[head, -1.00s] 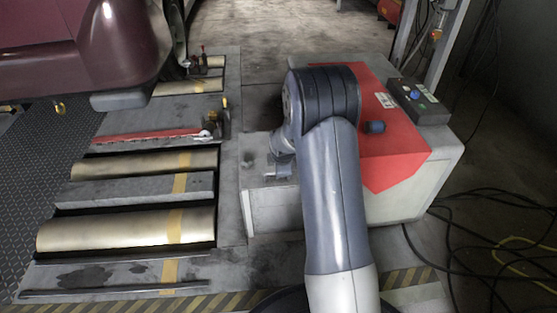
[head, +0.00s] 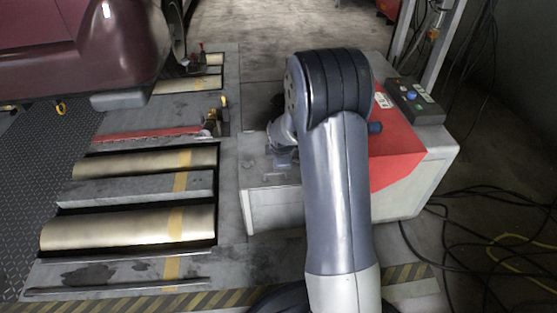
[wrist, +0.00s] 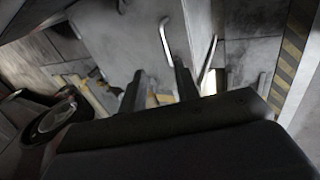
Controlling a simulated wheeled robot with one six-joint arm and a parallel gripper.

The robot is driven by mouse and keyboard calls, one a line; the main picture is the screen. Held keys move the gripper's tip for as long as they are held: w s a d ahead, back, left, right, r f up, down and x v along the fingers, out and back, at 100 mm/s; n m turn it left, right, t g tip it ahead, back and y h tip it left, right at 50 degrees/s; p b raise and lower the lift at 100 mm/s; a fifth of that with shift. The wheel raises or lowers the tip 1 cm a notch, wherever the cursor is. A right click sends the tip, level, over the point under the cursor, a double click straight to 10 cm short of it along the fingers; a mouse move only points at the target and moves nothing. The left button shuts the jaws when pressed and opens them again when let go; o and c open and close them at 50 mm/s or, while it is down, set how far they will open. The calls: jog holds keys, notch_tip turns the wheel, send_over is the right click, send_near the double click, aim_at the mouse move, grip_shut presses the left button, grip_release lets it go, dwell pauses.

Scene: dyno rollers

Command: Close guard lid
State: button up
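A pale cabinet (head: 425,185) with a red top cover (head: 402,150) stands at the right in the head view, partly hidden behind my arm. A flat grey section (head: 265,200) is at its left end. I cannot tell for sure which part is the guard lid. My gripper (head: 282,160) is low over that grey section, mostly hidden by my arm. In the wrist view my gripper (wrist: 159,86) has its two dark fingers apart, with nothing clearly between them. A pale bent bar (wrist: 165,40), like a handle, shows just beyond the fingertips; contact is unclear.
A control box (head: 418,103) with buttons sits on the cabinet. Metal rollers (head: 130,228) lie in the floor at the left, with a dark red car (head: 90,50) behind them. Loose cables (head: 490,235) lie on the floor at the right.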

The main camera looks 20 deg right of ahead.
jog(key=p+v, duration=0.1)
jog(key=v, duration=0.3)
jog(key=shift+s, duration=0.1)
jog(key=b+x, duration=0.4)
jog(key=x, duration=0.7)
jog(key=shift+r+b, duration=0.1)
jog(key=shift+b, duration=0.3)
jog(key=shift+w+d+r+p, duration=0.1)
jog(key=shift+w+r+p, duration=0.15)
jog(key=shift+r, duration=0.4)
jog(key=shift+w+a+r+p, duration=0.1)
jog(key=shift+w+r+p, duration=0.15)
jog(key=shift+r, duration=0.35)
jog(key=shift+w+d+r+p, duration=0.1)
jog(key=shift+w+r+p, duration=0.15)
jog(key=shift+r, duration=0.4)
